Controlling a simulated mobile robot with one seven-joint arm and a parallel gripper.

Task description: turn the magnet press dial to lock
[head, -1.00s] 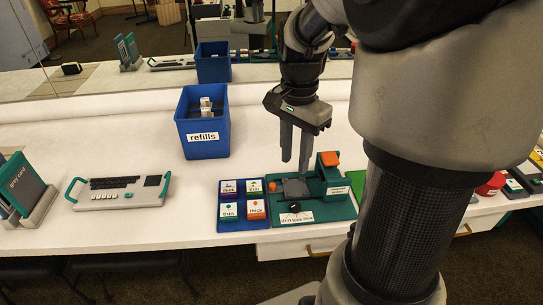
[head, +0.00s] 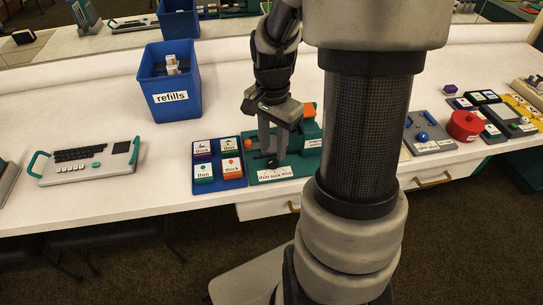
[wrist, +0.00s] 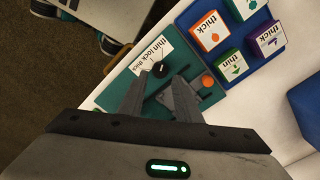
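The magnet press (head: 312,137) is a teal base with a grey plate and an orange part, near the front edge of the white counter. Its small black dial (wrist: 160,70) sits beside a white label (wrist: 156,47) reading "thin lock thick". I cannot clearly tell which word the dial points at. My gripper (wrist: 157,82) is open and points down over the press. In the wrist view the dial shows just beyond and between the two fingertips. In the head view my gripper (head: 268,148) hides part of the press, and contact with the dial cannot be told.
A blue tray (head: 219,146) with thick and thin blocks lies just left of the press. A blue refills bin (head: 172,105) stands behind it. A white keyboard device (head: 85,161) lies farther left. A red round object (head: 464,125) and other kits are at right.

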